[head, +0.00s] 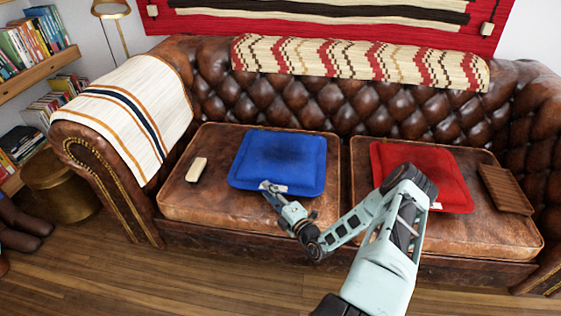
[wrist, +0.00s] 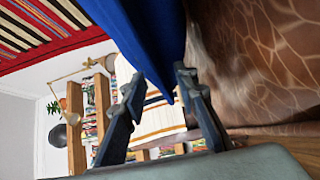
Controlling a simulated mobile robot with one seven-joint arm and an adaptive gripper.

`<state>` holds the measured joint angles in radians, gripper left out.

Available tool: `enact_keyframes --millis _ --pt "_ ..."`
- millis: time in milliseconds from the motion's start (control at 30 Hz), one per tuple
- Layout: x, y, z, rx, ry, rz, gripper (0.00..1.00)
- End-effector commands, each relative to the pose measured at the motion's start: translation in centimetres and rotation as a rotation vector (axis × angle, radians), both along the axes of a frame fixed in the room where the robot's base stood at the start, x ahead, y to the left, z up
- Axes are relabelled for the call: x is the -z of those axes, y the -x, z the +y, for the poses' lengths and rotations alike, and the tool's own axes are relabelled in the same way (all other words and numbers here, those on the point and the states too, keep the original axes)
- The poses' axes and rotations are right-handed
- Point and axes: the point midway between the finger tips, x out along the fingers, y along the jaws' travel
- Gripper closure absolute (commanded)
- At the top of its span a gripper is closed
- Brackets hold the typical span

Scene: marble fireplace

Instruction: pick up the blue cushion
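The blue cushion (head: 279,160) lies flat on the left seat of the brown leather sofa, with a small pale tag at its front edge. My gripper (head: 270,187) is at this front edge, beside the tag. In the wrist view, my two fingers (wrist: 158,72) stand apart, with a part of the blue cushion (wrist: 150,30) showing between and beyond their tips. I cannot tell whether either finger touches it. The cushion still rests on the seat.
A red cushion (head: 440,175) lies on the right seat, partly behind my arm. A small cream block (head: 197,169) lies left of the blue cushion. A brown slatted object (head: 505,189) is at the far right. The sofa's left armrest carries a striped throw (head: 130,105).

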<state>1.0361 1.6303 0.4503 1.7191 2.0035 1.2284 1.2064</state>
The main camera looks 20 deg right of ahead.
Motion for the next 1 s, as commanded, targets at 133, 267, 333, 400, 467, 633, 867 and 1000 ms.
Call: enact_keyframes --millis 133,267,333,400,467,633,867,1000 --pt "-0.01 -0.7 0.16 -0.001 0.001 0.0 0.72" --pt "-0.04 -0.66 0.15 -0.001 0.0 0.0 0.72" --pt "-0.04 -0.64 0.14 -0.001 0.0 0.0 0.8" --pt "-0.04 -0.64 0.14 -0.001 0.0 0.0 0.88" --pt "-0.03 -0.64 0.14 -0.001 0.0 0.0 0.94" --pt "-0.03 -0.63 0.14 -0.001 0.0 0.0 1.0" --pt "-0.27 -0.7 0.1 0.0 0.003 -0.007 1.0" --pt "-0.26 -0.7 0.1 0.0 0.002 -0.005 1.0"
